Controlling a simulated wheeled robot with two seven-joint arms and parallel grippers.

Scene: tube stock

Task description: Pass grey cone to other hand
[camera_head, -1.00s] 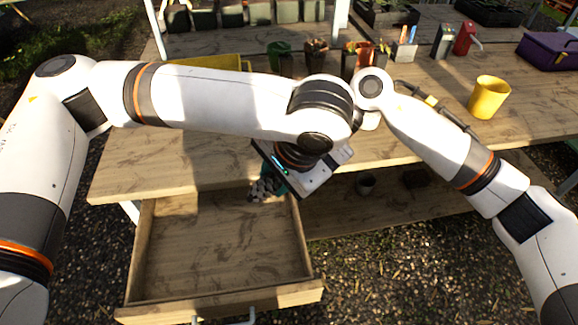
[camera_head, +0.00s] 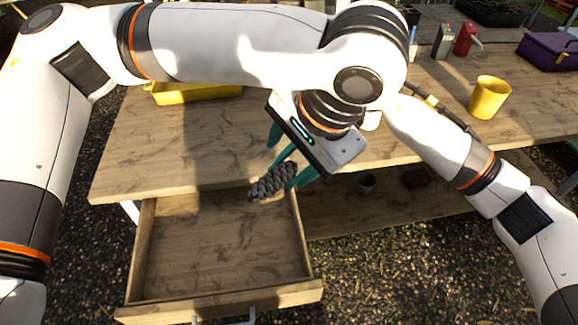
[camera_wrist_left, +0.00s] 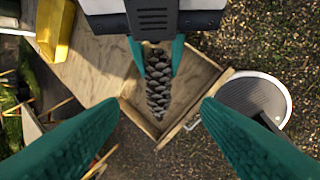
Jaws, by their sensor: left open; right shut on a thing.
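The grey cone (camera_head: 270,182) is a dark, scaly pine cone held in the air above the back of the open drawer; in the left wrist view the cone (camera_wrist_left: 158,85) hangs lengthwise, free end toward the drawer. My right gripper (camera_wrist_left: 157,65) is shut on its other end with teal fingers. In the head view most of the right gripper is hidden behind my left wrist. My left gripper (camera_wrist_left: 160,108) is open and empty, its teal fingers spread on either side of the cone, apart from it and nearer the camera.
The open wooden drawer (camera_head: 215,255) is empty below the cone. A yellow tray (camera_head: 195,95) lies on the wooden table (camera_head: 150,150), and a yellow cup (camera_head: 489,97) stands at the right. A purple box (camera_head: 550,50) is at the far right. My two arms cross closely.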

